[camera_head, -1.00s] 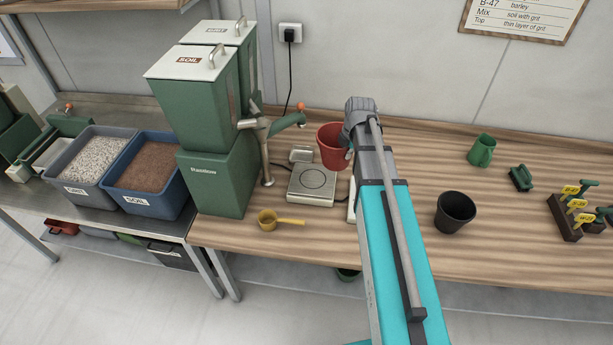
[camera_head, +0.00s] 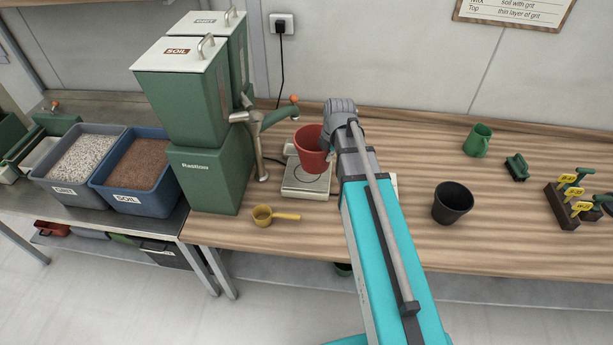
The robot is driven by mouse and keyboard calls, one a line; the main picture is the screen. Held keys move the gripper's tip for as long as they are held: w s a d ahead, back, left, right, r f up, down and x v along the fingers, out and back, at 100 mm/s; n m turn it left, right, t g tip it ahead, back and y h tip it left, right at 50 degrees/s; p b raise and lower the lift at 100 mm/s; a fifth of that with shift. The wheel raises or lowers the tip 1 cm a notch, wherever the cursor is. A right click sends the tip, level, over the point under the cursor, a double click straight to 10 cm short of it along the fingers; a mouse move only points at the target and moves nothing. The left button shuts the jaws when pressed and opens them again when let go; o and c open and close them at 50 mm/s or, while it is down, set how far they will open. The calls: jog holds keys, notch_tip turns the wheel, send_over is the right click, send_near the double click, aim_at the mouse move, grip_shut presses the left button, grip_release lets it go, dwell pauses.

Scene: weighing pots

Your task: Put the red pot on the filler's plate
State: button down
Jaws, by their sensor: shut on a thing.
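The red pot (camera_head: 311,150) is upright in my gripper (camera_head: 331,135), which is shut on it at the pot's right side. The fingertips are mostly hidden behind the pot and the wrist. The pot overlaps the back right part of the filler's plate (camera_head: 304,183) in the view; it looks held above it, though the exact gap cannot be told. The plate is a pale square with a ring mark. The green filler (camera_head: 208,178) stands left of it, with its spout (camera_head: 279,114) reaching right, close to the pot's upper left.
Bins of grit (camera_head: 83,162) and soil (camera_head: 140,167) sit at the left.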

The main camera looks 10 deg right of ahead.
jog(key=shift+n, duration=0.7)
jog(key=s+a, duration=0.1)
jog(key=a+f+b, duration=0.1)
jog(key=s+a+f, duration=0.1)
jog(key=a, duration=0.1)
jog(key=shift+s+a, duration=0.1)
jog(key=shift+s, duration=0.25)
jog(key=shift+w, duration=0.1)
jog(key=w+d+f+b, duration=0.1)
jog(key=w, duration=0.2)
jog(key=w+d+f+b, duration=0.1)
jog(key=w+f+b, duration=0.1)
jog(key=w, duration=0.1)
jog(key=w+d+f+b, duration=0.1)
jog(key=w, duration=0.2)
jog(key=shift+f+b, duration=0.2)
jog(key=shift+b, duration=0.15)
jog(key=w+f+b, duration=0.1)
jog(key=f+b, duration=0.1)
jog(key=w+d+f+b, duration=0.1)
jog(key=w+f+b, duration=0.1)
jog(key=shift+w+f+b, duration=0.2)
jog(key=shift+f+b, duration=0.1)
jog(key=shift+f, duration=0.05)
jog(key=shift+w+d+f+b, duration=0.1)
jog(key=shift+w+f+b, duration=0.1)
jog(key=shift+f+b, duration=0.8)
jog(key=shift+w+d+f+b, duration=0.1)
jog(key=shift+w+f+b, duration=0.1)
jog(key=shift+f+b, duration=0.8)
